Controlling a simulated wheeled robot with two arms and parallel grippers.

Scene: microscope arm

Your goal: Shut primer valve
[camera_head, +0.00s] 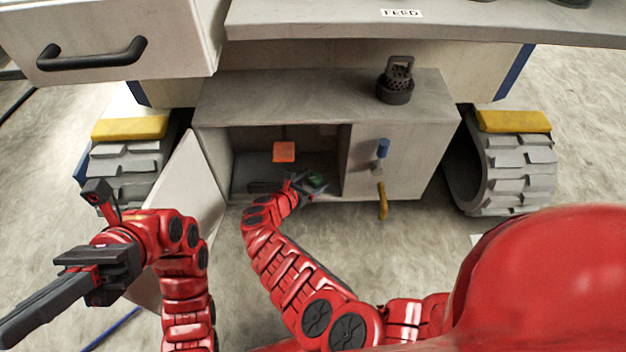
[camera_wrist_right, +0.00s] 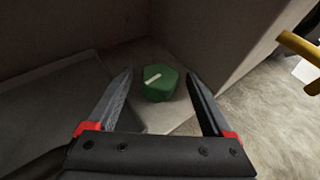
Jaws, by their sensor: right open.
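A green faceted knob (camera_wrist_right: 160,84) with a white line on its face sits inside the open low cabinet; I take it to be the primer valve. It also shows small in the head view (camera_head: 316,181), partly covered by my gripper. My right gripper (camera_head: 304,186) reaches into the cabinet opening. In the right wrist view its fingers (camera_wrist_right: 160,74) are open, one on each side of the knob, with gaps to it. The white line slants up to the right. My left gripper (camera_head: 45,290) hangs at the lower left, away from the cabinet; its finger gap is unclear.
The cabinet door (camera_head: 190,192) stands open on the left. An orange square (camera_head: 284,151) shows inside. A dark strainer-like part (camera_head: 396,82) stands on top. An open drawer (camera_head: 130,45) overhangs the upper left.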

